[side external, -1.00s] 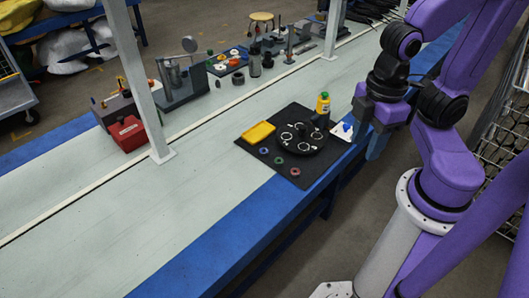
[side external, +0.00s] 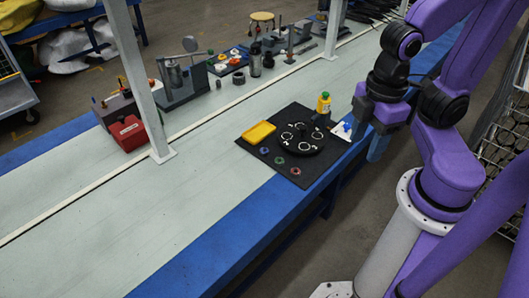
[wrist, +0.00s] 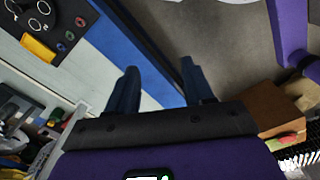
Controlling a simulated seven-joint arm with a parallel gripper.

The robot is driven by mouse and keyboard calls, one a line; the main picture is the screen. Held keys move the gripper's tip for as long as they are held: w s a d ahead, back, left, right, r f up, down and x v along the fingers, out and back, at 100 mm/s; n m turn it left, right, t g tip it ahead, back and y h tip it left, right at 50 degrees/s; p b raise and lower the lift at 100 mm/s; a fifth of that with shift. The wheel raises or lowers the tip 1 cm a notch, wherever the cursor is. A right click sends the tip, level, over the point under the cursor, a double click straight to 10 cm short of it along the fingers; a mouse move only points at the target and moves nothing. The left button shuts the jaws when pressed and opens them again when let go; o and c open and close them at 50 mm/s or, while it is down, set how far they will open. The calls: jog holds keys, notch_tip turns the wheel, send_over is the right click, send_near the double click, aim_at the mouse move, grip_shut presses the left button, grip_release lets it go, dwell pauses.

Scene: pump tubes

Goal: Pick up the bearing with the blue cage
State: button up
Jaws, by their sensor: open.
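Three small ring bearings lie in a row on the black mat (side external: 313,176). The one with the blue cage (side external: 264,150) is at the left, a green one (side external: 279,161) is in the middle and a red one (side external: 295,171) is at the right. In the wrist view, the blue-cage bearing (wrist: 61,47) shows at upper left, beside the green (wrist: 70,35) and red (wrist: 80,21) ones. My gripper (side external: 367,132) is open and empty at the bench's front edge, right of the mat and well apart from the bearings. Its fingers (wrist: 159,68) point down with nothing between them.
A round black fixture (side external: 300,151) with white-ringed holes stands on the mat beside the bearings. A yellow tray (side external: 259,132) lies left of it. A yellow bottle (side external: 323,103) and a white piece with blue parts (side external: 342,131) are near my gripper.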

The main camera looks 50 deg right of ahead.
jog(key=w+a+f+n+t+h, duration=0.1)
jog(key=w+f+n+t+h, duration=0.3)
jog(key=w+f, duration=0.6)
jog(key=w+f+n+t+h, duration=0.15)
jog(key=w+f+h, duration=0.4)
jog(key=w, duration=0.75)
jog(key=n+t, duration=0.4)
jog(key=n, duration=0.5)
send_near(265, 153)
jog(key=x, duration=0.8)
jog(key=shift+w+d+f, duration=0.2)
jog(key=shift+w+d, duration=0.15)
jog(key=shift+d, duration=0.05)
jog(key=c, duration=0.8)
